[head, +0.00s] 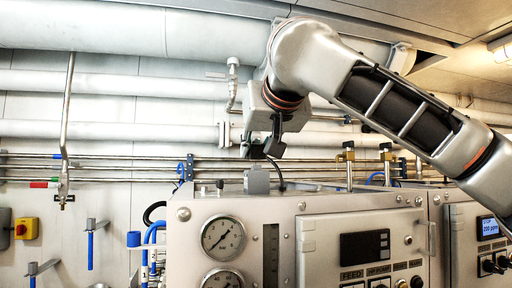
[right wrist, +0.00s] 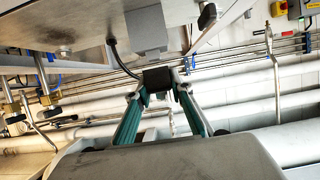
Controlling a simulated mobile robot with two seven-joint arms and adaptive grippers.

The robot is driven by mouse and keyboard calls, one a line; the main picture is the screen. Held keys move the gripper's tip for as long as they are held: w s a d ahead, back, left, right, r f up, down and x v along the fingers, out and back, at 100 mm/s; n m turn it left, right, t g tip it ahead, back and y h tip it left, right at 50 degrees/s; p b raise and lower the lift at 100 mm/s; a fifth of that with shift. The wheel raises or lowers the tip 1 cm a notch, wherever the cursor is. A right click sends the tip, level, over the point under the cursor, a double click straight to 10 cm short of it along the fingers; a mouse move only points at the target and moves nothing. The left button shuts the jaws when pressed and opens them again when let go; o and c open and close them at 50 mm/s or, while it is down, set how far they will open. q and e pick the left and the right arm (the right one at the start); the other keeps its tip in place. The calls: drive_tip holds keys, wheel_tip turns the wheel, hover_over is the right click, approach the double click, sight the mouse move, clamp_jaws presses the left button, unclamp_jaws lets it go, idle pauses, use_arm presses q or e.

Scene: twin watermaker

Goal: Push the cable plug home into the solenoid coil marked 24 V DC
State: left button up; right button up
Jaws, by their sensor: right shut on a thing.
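My right gripper (head: 267,150) hangs above the front cabinet. It is shut on a small black cable plug (right wrist: 158,78), which shows between the two green-sided fingers in the right wrist view. A grey block, which looks like the solenoid coil (head: 257,180), stands on the cabinet top just below the gripper. It also shows in the right wrist view (right wrist: 147,32), close to the plug. In the head view, the plug looks apart from the block. No 24 V DC marking is readable. My left gripper is out of view.
The cabinet (head: 188,240) carries a round pressure gauge (head: 222,238) and a control panel (head: 365,245). Brass-topped valve fittings (head: 348,160) stand to the right of the coil. Pipes (head: 110,84) run along the back wall. The air left of the gripper is clear.

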drive_tip(key=shift+f+b, duration=0.55)
drive_tip(key=shift+f, duration=0.65)
idle(0.4)
drive_tip(key=o, duration=1)
drive_tip(key=v, duration=1.2)
drive_tip(key=shift+r, duration=0.15)
